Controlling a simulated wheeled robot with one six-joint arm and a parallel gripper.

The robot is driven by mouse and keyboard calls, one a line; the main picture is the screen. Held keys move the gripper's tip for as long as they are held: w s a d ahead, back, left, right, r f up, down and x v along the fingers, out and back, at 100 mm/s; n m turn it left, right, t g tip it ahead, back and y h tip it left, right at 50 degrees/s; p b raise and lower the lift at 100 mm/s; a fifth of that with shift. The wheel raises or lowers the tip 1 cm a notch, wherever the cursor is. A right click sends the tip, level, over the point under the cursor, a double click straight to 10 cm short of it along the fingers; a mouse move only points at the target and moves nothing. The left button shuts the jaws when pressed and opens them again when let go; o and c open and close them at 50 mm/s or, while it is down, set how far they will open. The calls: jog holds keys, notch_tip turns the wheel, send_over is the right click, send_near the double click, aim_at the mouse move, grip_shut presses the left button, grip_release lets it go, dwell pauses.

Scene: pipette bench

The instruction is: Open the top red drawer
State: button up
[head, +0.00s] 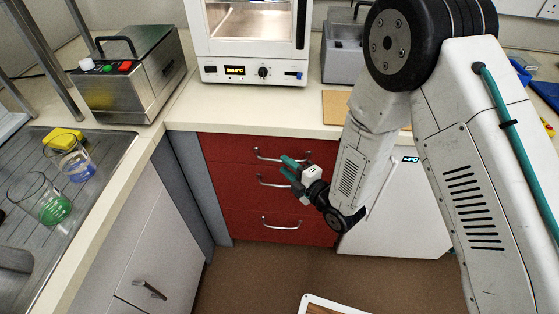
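The red drawer unit (225,195) stands under the bench, with three red drawers stacked in it. The top red drawer (225,146) looks shut, flush with the front of the unit. Its silver bar handle (264,156) shows on the left, while the handle's right end is partly hidden by my gripper. My gripper (284,166) is in front of the unit, near the right part of the top handle. Its two teal fingers are spread apart, with nothing visible held. I cannot tell whether they touch the handle.
The middle handle (269,182) lies just below my gripper, and the bottom handle (281,226) is lower. A white cabinet (400,215) stands to the right, partly behind my arm. Grey cabinet doors (140,245) are at left. Brown floor (240,285) is open in front.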

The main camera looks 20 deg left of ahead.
jog(key=shift+x, duration=1.9)
grip_shut()
